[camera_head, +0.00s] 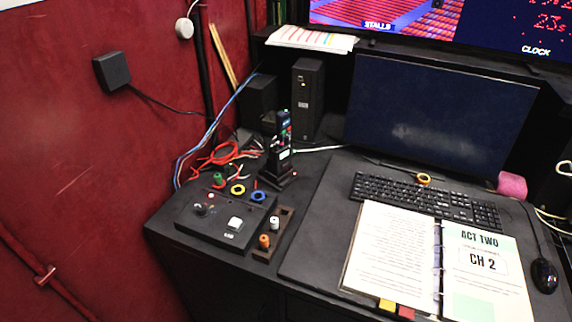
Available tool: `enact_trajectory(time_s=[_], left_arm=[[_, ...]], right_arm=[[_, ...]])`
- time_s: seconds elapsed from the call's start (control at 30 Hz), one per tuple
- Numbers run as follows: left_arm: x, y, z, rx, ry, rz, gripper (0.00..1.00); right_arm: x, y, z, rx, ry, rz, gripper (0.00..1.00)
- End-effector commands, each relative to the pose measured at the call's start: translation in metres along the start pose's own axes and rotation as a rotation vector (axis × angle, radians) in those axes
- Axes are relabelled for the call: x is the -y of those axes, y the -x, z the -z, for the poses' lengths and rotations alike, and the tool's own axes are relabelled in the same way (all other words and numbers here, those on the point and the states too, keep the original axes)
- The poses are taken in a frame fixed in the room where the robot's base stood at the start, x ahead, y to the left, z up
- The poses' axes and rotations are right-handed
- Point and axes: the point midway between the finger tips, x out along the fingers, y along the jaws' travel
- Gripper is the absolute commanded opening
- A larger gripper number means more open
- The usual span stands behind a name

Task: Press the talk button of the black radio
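The black radio (284,138) stands upright in a black dock (281,178) on the dark desk, left of the monitor. Small green and red spots show on it, but I cannot tell which part is the talk button. Neither of my grippers is in the head view.
In front of the radio are a black control box (190,230) with a white square button (235,223) and a small tray (258,255). Red cables (207,160) lie left of the radio and a speaker (307,98) stands behind. A keyboard (425,201) and open binder (392,255) lie right.

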Motion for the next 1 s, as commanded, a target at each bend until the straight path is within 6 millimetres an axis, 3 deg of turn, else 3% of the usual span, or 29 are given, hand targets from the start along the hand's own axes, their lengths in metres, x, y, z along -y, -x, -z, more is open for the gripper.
enact_trajectory(time_s=[0.03,0.23,1.0], left_arm=[[0.0001,0.0,0.0001,0.0,0.0,0.0,0.29],[0.0001,0.0,0.0002,0.0,0.0,0.0,0.29],[0.0003,0.0,0.0006,-0.001,0.0,0.0,0.29]], right_arm=[[-0.0001,0.0,-0.0002,0.0,0.0,0.0,0.22],[0.0,0.0,-0.0001,0.0,0.0,0.0,0.0],[0.0001,0.0,-0.0002,0.0,0.0,0.0,0.0]])
